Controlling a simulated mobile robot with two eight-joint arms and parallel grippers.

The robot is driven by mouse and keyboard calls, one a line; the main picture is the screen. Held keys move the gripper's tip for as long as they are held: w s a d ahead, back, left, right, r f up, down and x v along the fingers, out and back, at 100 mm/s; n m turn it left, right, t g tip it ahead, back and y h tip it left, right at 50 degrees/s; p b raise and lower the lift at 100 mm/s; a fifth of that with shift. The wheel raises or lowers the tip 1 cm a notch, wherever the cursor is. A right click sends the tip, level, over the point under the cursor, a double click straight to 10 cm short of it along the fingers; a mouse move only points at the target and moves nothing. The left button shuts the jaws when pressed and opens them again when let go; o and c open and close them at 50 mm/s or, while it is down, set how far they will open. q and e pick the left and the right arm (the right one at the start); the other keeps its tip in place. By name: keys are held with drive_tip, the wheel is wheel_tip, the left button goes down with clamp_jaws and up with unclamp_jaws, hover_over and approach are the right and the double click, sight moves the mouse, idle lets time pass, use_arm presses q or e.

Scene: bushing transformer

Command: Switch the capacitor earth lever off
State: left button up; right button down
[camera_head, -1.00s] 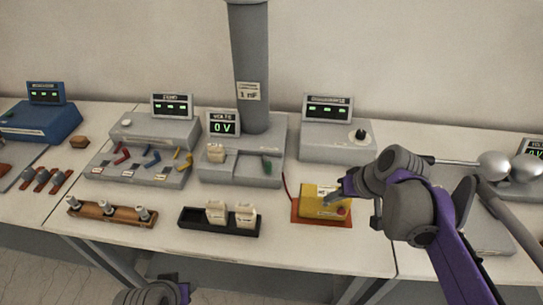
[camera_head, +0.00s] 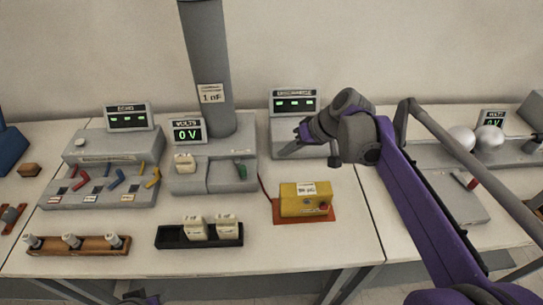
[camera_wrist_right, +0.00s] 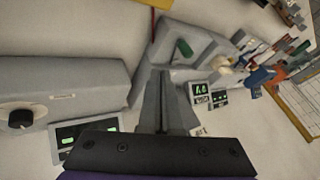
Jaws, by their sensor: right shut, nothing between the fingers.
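The green lever (camera_head: 241,170) stands on the right part of the grey capacitor base (camera_head: 212,178), under the tall grey column marked 1 nF (camera_head: 212,95). It also shows in the right wrist view (camera_wrist_right: 183,48), beyond the fingertips. No label naming it the earth lever is readable. My right gripper (camera_head: 288,152) is shut and empty, to the right of the green lever and apart from it. In the right wrist view its closed fingers (camera_wrist_right: 160,98) point towards the capacitor base. Only a sliver of my left arm shows at the bottom edge.
A yellow box (camera_head: 305,200) on a red plate is in front of my right gripper. A grey dial unit (camera_head: 345,142) is partly behind it. A black tray with white blocks (camera_head: 198,232) stands at the front. Red, blue and yellow levers (camera_head: 117,180) are at the left.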

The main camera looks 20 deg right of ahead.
drive_tip(key=w+a+f, duration=0.1)
drive_tip(key=a+f, duration=0.1)
drive_tip(key=w+a+f, duration=0.1)
drive_tip(key=a+f, duration=0.1)
drive_tip(key=a, duration=0.1)
drive_tip(key=w+a+f, duration=0.2)
drive_tip(key=a+f, duration=0.1)
drive_tip(key=shift+w, duration=0.1)
idle(0.4)
